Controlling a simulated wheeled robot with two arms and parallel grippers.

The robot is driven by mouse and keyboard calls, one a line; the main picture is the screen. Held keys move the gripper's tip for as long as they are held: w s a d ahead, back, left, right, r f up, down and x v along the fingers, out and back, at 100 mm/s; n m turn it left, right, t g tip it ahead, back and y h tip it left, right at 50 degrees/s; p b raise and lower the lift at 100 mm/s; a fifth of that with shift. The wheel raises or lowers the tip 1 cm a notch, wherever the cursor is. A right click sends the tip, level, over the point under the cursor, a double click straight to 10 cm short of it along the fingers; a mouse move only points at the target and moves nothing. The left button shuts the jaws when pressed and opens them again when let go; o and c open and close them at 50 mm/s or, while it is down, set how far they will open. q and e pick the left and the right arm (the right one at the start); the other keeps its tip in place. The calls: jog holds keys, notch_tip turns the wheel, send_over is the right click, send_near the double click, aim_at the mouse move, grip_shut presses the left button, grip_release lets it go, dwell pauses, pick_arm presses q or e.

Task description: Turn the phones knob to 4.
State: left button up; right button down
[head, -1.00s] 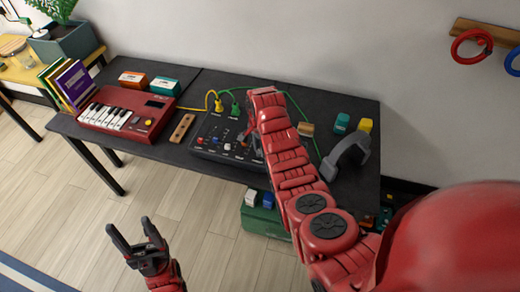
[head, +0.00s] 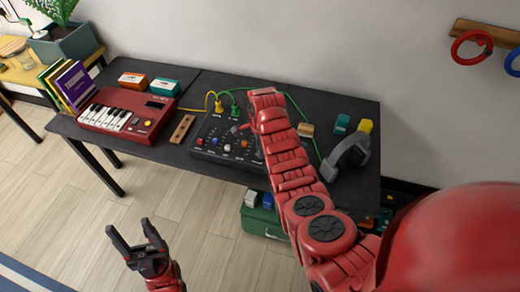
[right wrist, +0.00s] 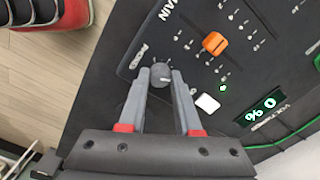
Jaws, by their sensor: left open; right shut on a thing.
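The dark mixer box (head: 215,150) lies on the table, with rows of small knobs and cables at its back edge. In the right wrist view, the dark grey phones knob (right wrist: 160,72) sits on the mixer panel beside a printed label that seems to read PHONES. My right gripper (right wrist: 161,80) is shut on this knob, one fingertip on each side. In the head view my right arm hides this gripper and the knob. The scale marks around the knob are too small to read. My left gripper (head: 137,235) is open and empty, over the floor in front of the table.
Green and yellow cables run behind.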

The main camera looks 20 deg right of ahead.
jog(key=shift+a, duration=0.1)
jog(key=c, duration=0.6)
grip_release()
jog(key=shift+r, duration=0.1)
notch_tip(320, 180, up, 5)
jog(key=shift+w+f+b, duration=0.1)
jog(key=shift+f+b, duration=0.05)
jog(key=shift+b, duration=0.7)
notch_tip(320, 180, up, 12)
jog(key=p, duration=0.4)
jog(key=shift+r, duration=0.25)
